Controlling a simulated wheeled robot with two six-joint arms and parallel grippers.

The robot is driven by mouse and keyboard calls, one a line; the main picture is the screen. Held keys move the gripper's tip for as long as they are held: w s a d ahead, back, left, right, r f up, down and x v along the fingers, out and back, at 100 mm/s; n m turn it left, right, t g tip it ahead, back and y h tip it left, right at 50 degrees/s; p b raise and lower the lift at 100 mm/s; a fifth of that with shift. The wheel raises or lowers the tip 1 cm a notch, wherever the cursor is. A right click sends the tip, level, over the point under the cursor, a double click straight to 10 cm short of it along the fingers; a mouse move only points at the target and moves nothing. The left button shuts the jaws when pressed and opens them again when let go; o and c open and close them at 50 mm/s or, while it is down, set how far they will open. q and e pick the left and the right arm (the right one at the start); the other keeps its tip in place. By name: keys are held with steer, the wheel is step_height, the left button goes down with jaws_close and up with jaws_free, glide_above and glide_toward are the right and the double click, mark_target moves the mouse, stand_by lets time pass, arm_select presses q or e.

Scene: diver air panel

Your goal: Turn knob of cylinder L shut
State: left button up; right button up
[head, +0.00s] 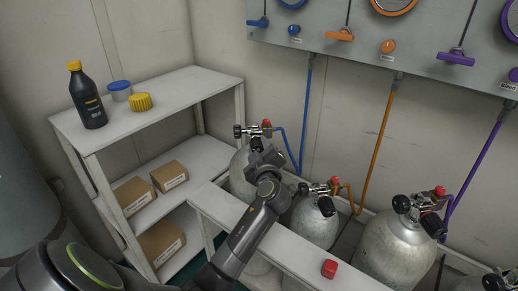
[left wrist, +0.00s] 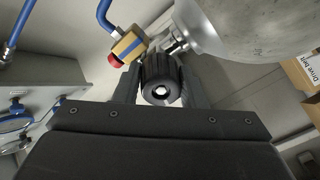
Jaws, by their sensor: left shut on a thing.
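Cylinder L, the leftmost grey cylinder (head: 238,180), stands behind the white rail with a blue hose at its valve. My left gripper (head: 260,157) reaches over the rail to the front of its valve. In the left wrist view, the black ribbed knob (left wrist: 161,78) sits between the fingers of my left gripper (left wrist: 160,90), which is shut on it. The knob is still on the valve, beside the silver cylinder shoulder (left wrist: 240,25). In the head view the gripper mostly hides this knob. My right gripper is not in view.
Two more cylinders (head: 315,222) (head: 392,245) stand to the right. A white rail (head: 265,245) runs in front, with a red cap (head: 329,268) on it. A shelf (head: 165,105) with a bottle (head: 88,98) and boxes is at left. The panel (head: 420,50) hangs above.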

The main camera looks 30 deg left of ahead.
arm_select(q)
steer(key=shift+c, duration=1.3)
